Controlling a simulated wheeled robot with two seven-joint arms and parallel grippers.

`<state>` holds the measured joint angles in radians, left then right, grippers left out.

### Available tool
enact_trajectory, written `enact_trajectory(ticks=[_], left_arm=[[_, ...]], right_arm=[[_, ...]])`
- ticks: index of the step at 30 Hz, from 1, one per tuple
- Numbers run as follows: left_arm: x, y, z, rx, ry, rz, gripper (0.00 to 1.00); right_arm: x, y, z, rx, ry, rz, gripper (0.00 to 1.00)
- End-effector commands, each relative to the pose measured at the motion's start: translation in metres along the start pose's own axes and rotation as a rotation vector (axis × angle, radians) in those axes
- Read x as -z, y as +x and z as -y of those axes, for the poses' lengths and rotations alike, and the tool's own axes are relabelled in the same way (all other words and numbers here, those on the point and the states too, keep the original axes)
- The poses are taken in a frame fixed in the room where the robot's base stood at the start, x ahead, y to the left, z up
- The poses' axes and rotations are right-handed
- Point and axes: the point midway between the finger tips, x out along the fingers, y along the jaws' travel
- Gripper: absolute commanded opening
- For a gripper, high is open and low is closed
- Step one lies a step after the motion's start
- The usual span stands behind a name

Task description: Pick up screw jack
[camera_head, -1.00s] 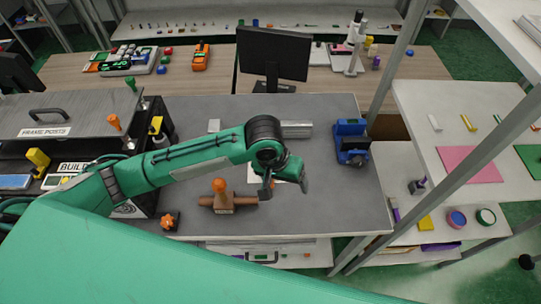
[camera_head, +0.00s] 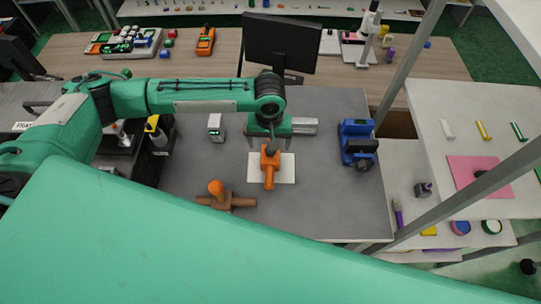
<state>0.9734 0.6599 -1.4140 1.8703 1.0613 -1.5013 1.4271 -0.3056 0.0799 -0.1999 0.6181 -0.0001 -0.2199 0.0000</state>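My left gripper (camera_head: 270,141) points down over the middle of the grey bench. An orange tool (camera_head: 269,168) lies on a white sheet (camera_head: 286,174) directly under the gripper, with its upper end at the fingertips. I cannot tell whether the fingers are closed on it. A brown fitting with an orange ball-shaped knob (camera_head: 217,187) sits on the bench to the lower left of the sheet, apart from the gripper. I cannot tell for sure which of these two is the screw jack. My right gripper is not in view.
A blue vise (camera_head: 357,143) stands at the bench's right side. A small grey device (camera_head: 216,127) and a silver block (camera_head: 304,126) lie behind the sheet. A monitor (camera_head: 282,43) stands at the back. The bench (camera_head: 325,200) is clear right of the sheet.

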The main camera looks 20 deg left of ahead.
Motion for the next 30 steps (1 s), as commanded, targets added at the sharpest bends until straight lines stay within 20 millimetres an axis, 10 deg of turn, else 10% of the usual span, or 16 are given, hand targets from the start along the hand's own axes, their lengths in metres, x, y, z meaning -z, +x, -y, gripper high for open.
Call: enact_trajectory(ticks=[30], left_arm=[[0.005,0.090,-0.001,-0.001,0.003,-0.001,0.81]], right_arm=[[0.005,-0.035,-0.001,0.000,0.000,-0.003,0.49]])
